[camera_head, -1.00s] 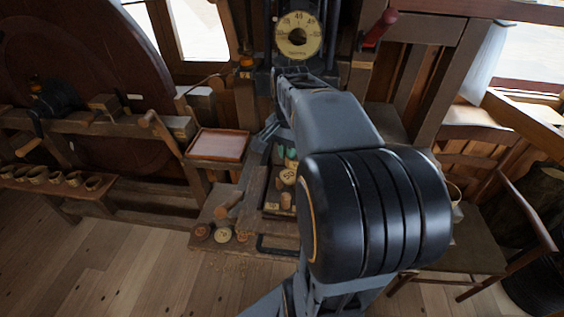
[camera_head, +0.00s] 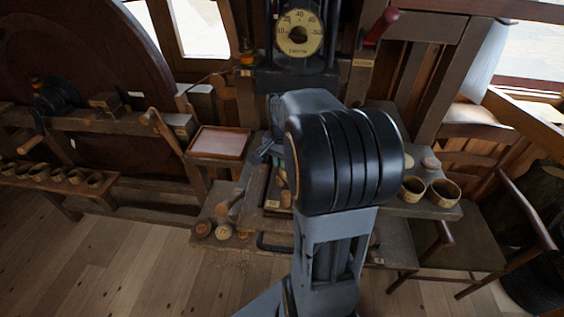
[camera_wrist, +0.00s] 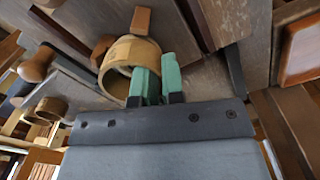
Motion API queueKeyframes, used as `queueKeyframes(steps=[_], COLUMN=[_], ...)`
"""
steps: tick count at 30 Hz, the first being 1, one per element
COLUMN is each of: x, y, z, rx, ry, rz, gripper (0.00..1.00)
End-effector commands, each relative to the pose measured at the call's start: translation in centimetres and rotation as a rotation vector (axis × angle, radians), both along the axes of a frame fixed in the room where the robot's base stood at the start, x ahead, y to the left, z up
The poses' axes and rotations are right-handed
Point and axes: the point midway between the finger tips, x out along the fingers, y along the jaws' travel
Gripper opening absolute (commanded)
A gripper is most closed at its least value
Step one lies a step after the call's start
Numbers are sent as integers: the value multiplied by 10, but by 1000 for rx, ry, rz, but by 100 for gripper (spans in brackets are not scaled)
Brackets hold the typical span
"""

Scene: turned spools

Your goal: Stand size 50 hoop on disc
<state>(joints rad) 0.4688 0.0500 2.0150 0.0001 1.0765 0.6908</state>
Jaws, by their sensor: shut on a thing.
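My gripper (camera_wrist: 153,82) has green fingertips and is shut on the wall of a tan wooden hoop (camera_wrist: 117,54) in the wrist view. One finger is inside the hoop and one is outside. No size mark is readable on the hoop. In the head view my arm hides the hoop and most of the gripper; only a bit of green shows beside the arm. Small round discs, one reddish (camera_head: 202,229) and one pale (camera_head: 223,232), lie on the low front ledge. I cannot tell which disc the task means.
Another hoop (camera_wrist: 51,108) sits at the left of the wrist view. Two hoops (camera_head: 412,188) stand on the right bench, and several on the left shelf (camera_head: 58,176). A reddish-brown tray (camera_head: 219,142) lies left of my arm. A round numbered dial (camera_head: 298,34) stands behind.

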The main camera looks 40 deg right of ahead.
Motion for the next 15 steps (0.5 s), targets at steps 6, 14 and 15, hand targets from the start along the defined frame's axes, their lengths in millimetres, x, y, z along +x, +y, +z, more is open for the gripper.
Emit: queueKeyframes(steps=[6, 14, 15], x=[0, 0, 0], y=[0, 0, 0], z=[-3, -6, -6], rx=[0, 0, 0], ry=[0, 0, 0], rz=[0, 0, 0], gripper=[0, 20, 24])
